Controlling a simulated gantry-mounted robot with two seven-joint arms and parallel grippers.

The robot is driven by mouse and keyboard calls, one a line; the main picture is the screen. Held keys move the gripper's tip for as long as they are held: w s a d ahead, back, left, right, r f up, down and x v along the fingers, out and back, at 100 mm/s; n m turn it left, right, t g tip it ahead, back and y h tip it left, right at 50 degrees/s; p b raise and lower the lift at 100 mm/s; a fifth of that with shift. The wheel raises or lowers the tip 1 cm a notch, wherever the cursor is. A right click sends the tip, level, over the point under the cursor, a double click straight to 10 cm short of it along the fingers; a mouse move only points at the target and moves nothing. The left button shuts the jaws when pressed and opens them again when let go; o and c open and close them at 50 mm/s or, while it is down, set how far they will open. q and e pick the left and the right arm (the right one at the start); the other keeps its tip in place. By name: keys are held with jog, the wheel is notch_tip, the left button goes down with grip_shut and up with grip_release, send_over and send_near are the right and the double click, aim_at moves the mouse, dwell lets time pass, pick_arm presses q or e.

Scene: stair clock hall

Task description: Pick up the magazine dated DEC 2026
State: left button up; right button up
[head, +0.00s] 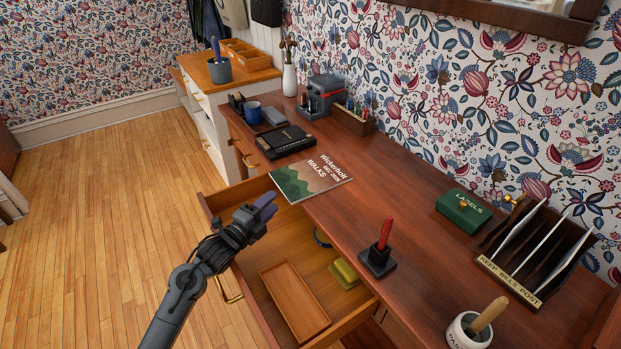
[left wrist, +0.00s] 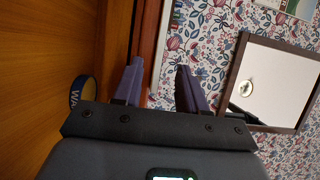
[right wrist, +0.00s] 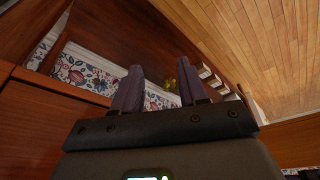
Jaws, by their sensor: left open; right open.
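The magazine (head: 312,178) has a green and orange hill cover with "Wickerholt DEC 2026 WALKS" on it. In the head view it lies flat on the desk, at the front edge above the open drawer. My left gripper (head: 264,204) is open and empty over the drawer's left part, in front of the magazine and apart from it. Its two fingers show in the left wrist view (left wrist: 158,88), with nothing between them. My right gripper (right wrist: 160,88) shows only in the right wrist view, open and empty.
The open drawer (head: 226,200) holds a wooden tray (head: 295,302), a yellow-green item (head: 345,273) and a blue ring (left wrist: 84,88). A red pen in a black stand (head: 378,258) is to the right. The desk middle is clear.

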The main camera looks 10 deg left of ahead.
pick_arm(q)
jog(key=b+x, duration=0.1)
jog(key=x, duration=0.4)
jog(key=shift+b, duration=0.35)
jog(key=shift+s, duration=0.1)
grip_shut()
